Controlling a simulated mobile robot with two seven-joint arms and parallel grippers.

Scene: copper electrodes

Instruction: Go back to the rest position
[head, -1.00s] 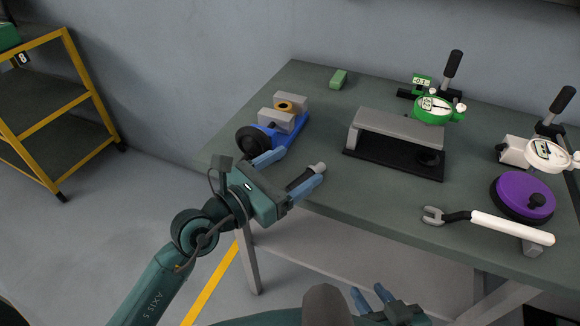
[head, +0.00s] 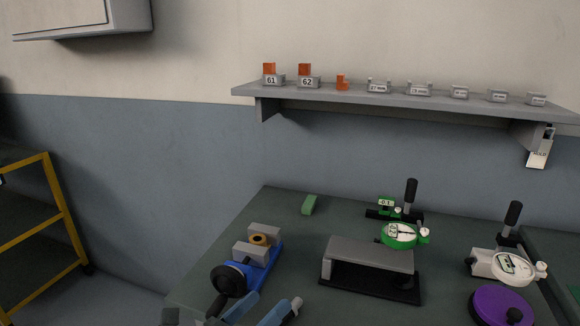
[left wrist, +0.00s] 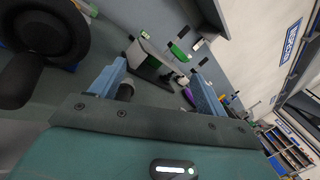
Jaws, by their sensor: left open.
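My left gripper (head: 258,308) shows at the bottom edge of the head view, its two blue fingers apart with nothing between them. It is just in front of the blue vise (head: 262,268), near a short dark handle with a pale tip (head: 296,304). In the left wrist view the gripper (left wrist: 160,88) also shows its fingers spread wide and empty. The vise's round black knob (left wrist: 45,30) is close at the left of that view. The vise holds a copper-coloured ring (head: 259,240) between grey jaws. My right gripper is not in view.
A grey bridge stand (head: 368,254), a green dial gauge (head: 399,236), a white dial gauge (head: 512,268) and a purple round pad (head: 500,308) stand on the table. A wall shelf (head: 400,99) holds orange pieces and labelled blocks. A yellow-framed cart (head: 62,215) is at left.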

